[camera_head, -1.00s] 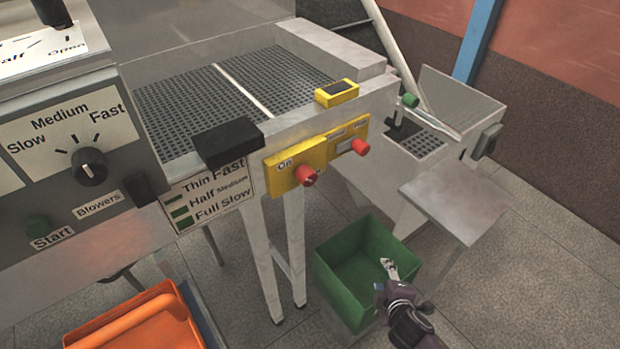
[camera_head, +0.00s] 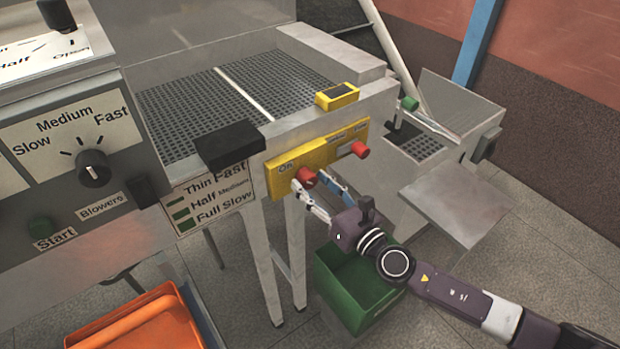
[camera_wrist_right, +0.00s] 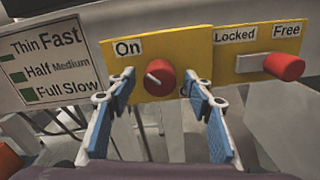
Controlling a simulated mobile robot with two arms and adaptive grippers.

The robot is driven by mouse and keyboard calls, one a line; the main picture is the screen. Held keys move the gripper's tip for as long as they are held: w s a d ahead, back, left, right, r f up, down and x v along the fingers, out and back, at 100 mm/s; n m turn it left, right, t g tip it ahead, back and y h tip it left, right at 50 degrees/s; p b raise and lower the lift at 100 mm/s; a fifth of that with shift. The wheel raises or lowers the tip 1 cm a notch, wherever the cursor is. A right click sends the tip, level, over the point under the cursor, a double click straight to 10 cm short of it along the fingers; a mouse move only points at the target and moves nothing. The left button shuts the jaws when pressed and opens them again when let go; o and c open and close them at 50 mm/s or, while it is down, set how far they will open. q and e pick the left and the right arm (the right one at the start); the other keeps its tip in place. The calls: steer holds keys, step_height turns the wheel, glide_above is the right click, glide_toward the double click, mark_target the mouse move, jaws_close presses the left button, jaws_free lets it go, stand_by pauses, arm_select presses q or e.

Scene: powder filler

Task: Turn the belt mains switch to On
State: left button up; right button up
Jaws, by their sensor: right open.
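The belt mains switch is a red knob (camera_head: 306,177) on a yellow panel (camera_head: 284,169) at the front of the belt frame. In the right wrist view the knob (camera_wrist_right: 160,79) has a pale pointer line slanting to the upper left, near the "On" label (camera_wrist_right: 128,47). My right gripper (camera_head: 313,187) is at the panel, open, its two fingers to either side of the knob. My left gripper is not in view.
A second red knob (camera_wrist_right: 285,67) with "Locked" and "Free" labels sits to the right on the panel. A black block (camera_head: 229,145) juts out at upper left. A green bin (camera_head: 358,289) stands below my right arm, and an orange crate (camera_head: 135,330) at lower left.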

steer(key=shift+w+a, duration=0.35)
steer(key=shift+w, duration=0.15)
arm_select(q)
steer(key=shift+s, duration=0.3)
arm_select(e)
steer(key=c, duration=1.1)
steer(key=shift+c, duration=0.2)
